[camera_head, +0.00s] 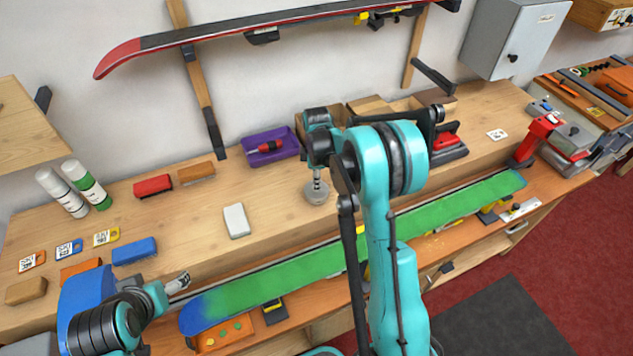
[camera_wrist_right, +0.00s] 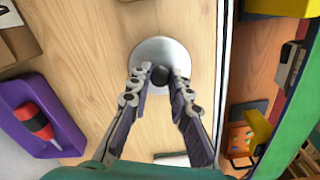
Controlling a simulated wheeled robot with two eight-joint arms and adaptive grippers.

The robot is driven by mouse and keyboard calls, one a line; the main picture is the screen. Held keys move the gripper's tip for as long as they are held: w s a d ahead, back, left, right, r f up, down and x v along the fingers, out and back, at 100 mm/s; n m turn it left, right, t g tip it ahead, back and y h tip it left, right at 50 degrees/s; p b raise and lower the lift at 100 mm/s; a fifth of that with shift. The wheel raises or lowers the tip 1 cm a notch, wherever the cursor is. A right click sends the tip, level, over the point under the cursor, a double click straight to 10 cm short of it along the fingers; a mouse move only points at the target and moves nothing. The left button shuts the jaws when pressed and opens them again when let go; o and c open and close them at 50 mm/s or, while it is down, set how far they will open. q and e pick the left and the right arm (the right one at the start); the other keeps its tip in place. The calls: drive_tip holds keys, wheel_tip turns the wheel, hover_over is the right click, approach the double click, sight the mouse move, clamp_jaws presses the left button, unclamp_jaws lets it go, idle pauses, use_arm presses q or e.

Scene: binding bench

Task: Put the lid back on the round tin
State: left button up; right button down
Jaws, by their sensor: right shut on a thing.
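A round silver lid (camera_wrist_right: 152,52) with a dark knob lies under my right gripper in the right wrist view. My right gripper (camera_wrist_right: 163,78) is shut on the knob, one finger on each side. In the head view my right gripper (camera_head: 317,178) points down at the lid (camera_head: 317,195) over the wooden bench top. I cannot tell whether the round tin is under the lid; no separate tin shows. My left gripper (camera_head: 178,283) is at the lower left, beside the near end of the green ski; its jaws are too small to judge.
A purple tray (camera_head: 288,152) with a red-handled tool stands left of the lid. A white block (camera_head: 236,220) lies on the bench. A long green ski or board (camera_head: 300,270) runs along the front. My right arm hides part of the bench's right side.

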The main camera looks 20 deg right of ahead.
drive_tip(key=c, duration=0.8)
unclamp_jaws()
drive_tip(key=shift+c, duration=0.2)
drive_tip(key=shift+r, duration=0.1)
drive_tip(key=shift+r+p, duration=2)
drive_tip(key=shift+r, duration=1.45)
clamp_jaws()
